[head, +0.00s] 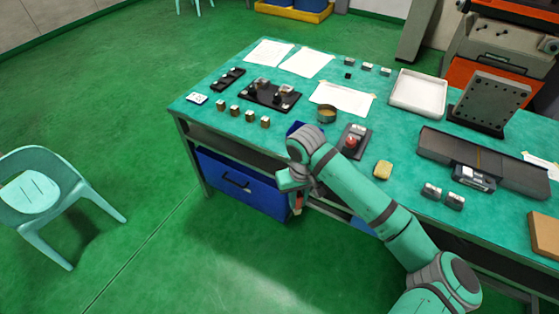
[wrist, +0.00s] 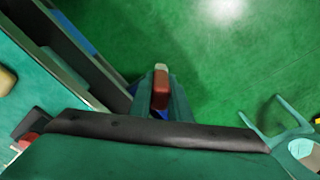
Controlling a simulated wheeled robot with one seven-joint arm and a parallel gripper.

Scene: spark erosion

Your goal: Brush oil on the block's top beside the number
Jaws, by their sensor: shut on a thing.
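My gripper (head: 296,203) hangs off the front edge of the bench, over the floor. It is shut on a brush (wrist: 161,88) with a red-brown handle and a pale end that points away from the wrist. Small metal blocks stand in a row (head: 250,116) at the left front of the bench. Others sit on a black fixture (head: 270,97), along the back and at the right. No number can be read, so I cannot tell which block is meant. A round open tin (head: 326,114) stands mid-bench; its contents are unclear.
The green bench top (head: 300,108) carries papers, a white tray (head: 418,93), a dark stand with a red part (head: 351,141) and a yellow sponge (head: 383,170). A blue drawer (head: 238,184) is below. A pale chair (head: 40,195) stands left on open floor.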

